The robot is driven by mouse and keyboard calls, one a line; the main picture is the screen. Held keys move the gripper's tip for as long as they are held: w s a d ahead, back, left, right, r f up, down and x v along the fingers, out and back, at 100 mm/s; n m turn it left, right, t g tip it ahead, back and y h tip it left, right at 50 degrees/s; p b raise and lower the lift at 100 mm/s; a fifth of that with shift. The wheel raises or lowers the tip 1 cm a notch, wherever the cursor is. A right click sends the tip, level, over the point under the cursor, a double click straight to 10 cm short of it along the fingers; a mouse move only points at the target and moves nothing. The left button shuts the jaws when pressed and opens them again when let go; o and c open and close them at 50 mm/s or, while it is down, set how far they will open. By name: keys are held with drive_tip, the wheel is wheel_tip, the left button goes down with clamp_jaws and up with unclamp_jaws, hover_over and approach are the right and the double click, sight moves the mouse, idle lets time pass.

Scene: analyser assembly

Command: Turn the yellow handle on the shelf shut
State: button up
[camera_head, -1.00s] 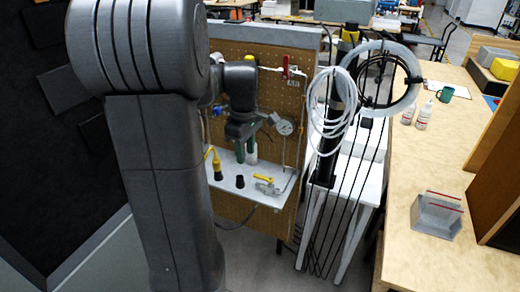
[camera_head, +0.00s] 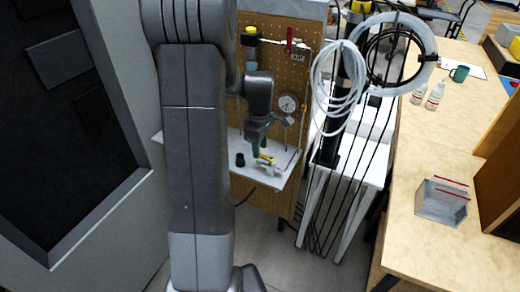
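The yellow handle (camera_head: 267,159) sits on a small pale valve on the grey shelf (camera_head: 285,170) in front of the pegboard. It lies roughly level, just right of a short black fitting (camera_head: 240,160).
A pressure gauge (camera_head: 288,104) and a red lever (camera_head: 289,38) are on the pegboard (camera_head: 262,75) behind. Coiled white hose (camera_head: 338,90) hangs to the right beside black rods and a white stand. A wooden bench (camera_head: 430,250) holds a clear box (camera_head: 441,202).

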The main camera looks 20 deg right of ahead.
drive_tip(key=shift+f, duration=0.9)
drive_tip(key=shift+c, duration=0.5)
clamp_jaws()
